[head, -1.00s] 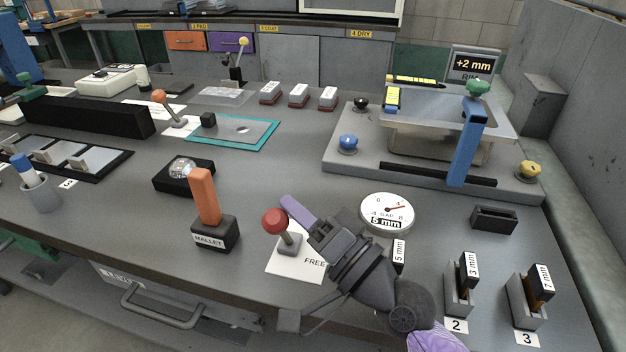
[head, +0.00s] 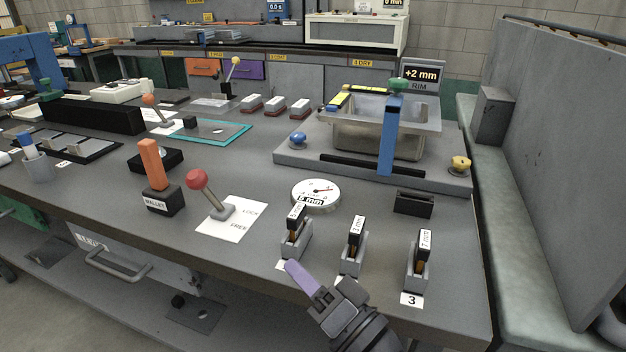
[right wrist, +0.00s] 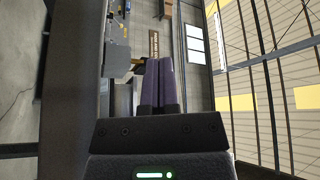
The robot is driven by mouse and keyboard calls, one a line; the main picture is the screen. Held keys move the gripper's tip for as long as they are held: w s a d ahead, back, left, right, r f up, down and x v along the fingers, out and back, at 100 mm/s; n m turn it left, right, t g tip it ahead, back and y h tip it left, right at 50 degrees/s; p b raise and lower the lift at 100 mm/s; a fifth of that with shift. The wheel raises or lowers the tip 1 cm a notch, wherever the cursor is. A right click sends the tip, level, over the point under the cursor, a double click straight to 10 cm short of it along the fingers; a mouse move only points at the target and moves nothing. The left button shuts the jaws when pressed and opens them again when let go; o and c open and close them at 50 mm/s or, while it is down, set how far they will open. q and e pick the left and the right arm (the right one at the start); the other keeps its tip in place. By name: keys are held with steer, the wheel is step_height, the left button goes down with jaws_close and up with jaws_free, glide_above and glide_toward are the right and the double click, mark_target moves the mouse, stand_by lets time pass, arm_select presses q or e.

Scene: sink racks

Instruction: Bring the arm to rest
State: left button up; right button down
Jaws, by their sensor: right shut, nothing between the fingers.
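My right gripper (head: 290,268) is at the lower middle of the head view, beside the front edge of the workbench (head: 120,205). Its purple fingers point up and left, close to the first slotted holder. In the right wrist view its two purple fingers (right wrist: 159,62) lie together, shut with nothing between them. My left gripper is in neither view.
Three holders with labelled gauges (head: 296,238) stand along the bench's front right. A red-knobbed lever (head: 197,180) on a white card, an orange-handled mallet (head: 151,165) and a round dial (head: 316,190) are nearby. A sink (head: 375,140) in a grey fixture stands behind. A grey wall panel (head: 570,140) rises at right.

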steer(key=s+d+f+n+g+h, duration=0.3)
steer(key=s+d+f+g+h, duration=0.15)
steer(key=s+f, duration=0.35)
steer(key=s+d+f+n+g+h, duration=0.2)
steer(key=s+d+f+g+h, duration=0.3)
steer(key=f, duration=0.6)
steer(key=s+d+f+g+h, duration=0.25)
steer(key=s+d+h, duration=0.25)
steer(key=s+d, duration=0.4)
steer(key=s+f+g+p, duration=0.2)
steer(key=s+f+p, duration=0.3)
steer(key=f, duration=0.7)
arm_select(q)
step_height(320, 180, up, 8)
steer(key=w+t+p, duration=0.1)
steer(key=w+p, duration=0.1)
steer(key=p, duration=0.1)
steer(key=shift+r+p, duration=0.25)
steer(key=shift+p, duration=0.15)
arm_select(e)
steer(key=s+d+f, duration=0.2)
steer(key=s+f, duration=0.1)
steer(key=s, duration=0.4)
steer(key=s+d+f+n+g, duration=0.1)
steer(key=s+d+f, duration=0.2)
steer(key=s, duration=0.4)
steer(key=shift+s+h, duration=0.2)
steer(key=shift+h, duration=0.25)
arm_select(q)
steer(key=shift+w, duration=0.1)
